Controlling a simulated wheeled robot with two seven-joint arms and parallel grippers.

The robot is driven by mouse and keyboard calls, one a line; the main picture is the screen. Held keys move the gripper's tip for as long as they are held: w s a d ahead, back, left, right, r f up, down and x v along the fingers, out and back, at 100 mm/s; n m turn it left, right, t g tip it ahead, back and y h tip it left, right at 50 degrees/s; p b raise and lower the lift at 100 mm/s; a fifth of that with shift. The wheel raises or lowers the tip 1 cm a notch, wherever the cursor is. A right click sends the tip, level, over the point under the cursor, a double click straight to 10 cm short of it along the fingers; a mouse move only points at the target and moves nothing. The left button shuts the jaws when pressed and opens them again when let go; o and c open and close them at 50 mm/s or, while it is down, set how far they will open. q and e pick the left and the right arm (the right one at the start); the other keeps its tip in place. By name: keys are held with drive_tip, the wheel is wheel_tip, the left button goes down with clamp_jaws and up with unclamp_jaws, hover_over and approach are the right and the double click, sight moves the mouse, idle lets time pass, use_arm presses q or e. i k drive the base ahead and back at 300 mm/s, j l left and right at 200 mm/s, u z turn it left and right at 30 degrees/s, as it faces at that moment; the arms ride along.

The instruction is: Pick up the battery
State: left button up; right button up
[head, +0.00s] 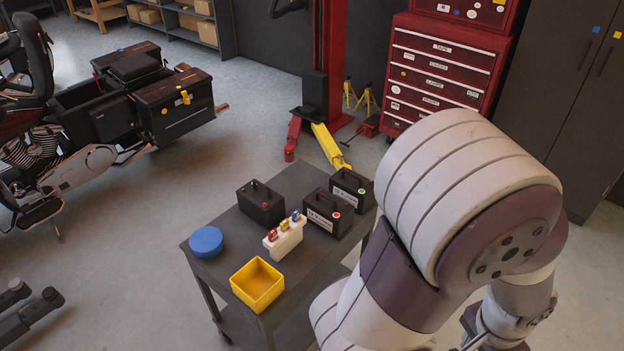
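Several battery-like items stand on a dark cart (222,275). A black box with a handle, a white label and a red spot (326,215) sits near its right edge. A similar black box with a green spot (352,189) stands just behind it. A plain black box (261,205) with a handle and a small red spot on top stands to their left. I cannot tell which is the task's battery.
The cart also holds a blue round container (206,241), a yellow open bin (257,284) and a white block with coloured tops (285,238). A red tool chest (440,75), a red lift post (328,60) and a motorcycle (65,165) stand behind.

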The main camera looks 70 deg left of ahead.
sight(354, 188)
drive_tip(key=i+j+u, duration=0.2)
drive_tip(key=i+u, duration=0.2)
drive_tip(key=i, duration=0.2)
drive_tip(key=i+u, duration=0.4)
drive_tip(key=i, duration=0.15)
drive_tip(key=i+l+u, duration=0.1)
drive_tip(key=i+u, duration=0.3)
drive_tip(key=i, duration=0.2)
drive_tip(key=i+u, duration=0.2)
drive_tip(key=u, duration=0.2)
drive_tip(key=i+u, duration=0.25)
drive_tip(key=u, duration=0.15)
drive_tip(key=i+u, duration=0.25)
drive_tip(key=u, duration=0.15)
drive_tip(key=i+l+u, duration=0.15)
drive_tip(key=u, duration=0.25)
drive_tip(key=i+l+u, duration=0.2)
drive_tip(key=u, duration=0.2)
drive_tip(key=i+l+u, duration=0.15)
drive_tip(key=i+u, duration=0.15)
drive_tip(key=u, duration=0.2)
drive_tip(key=i+l+u, duration=0.2)
drive_tip(key=u, duration=0.3)
drive_tip(key=i+l+u, duration=0.15)
drive_tip(key=l+u, duration=0.35)
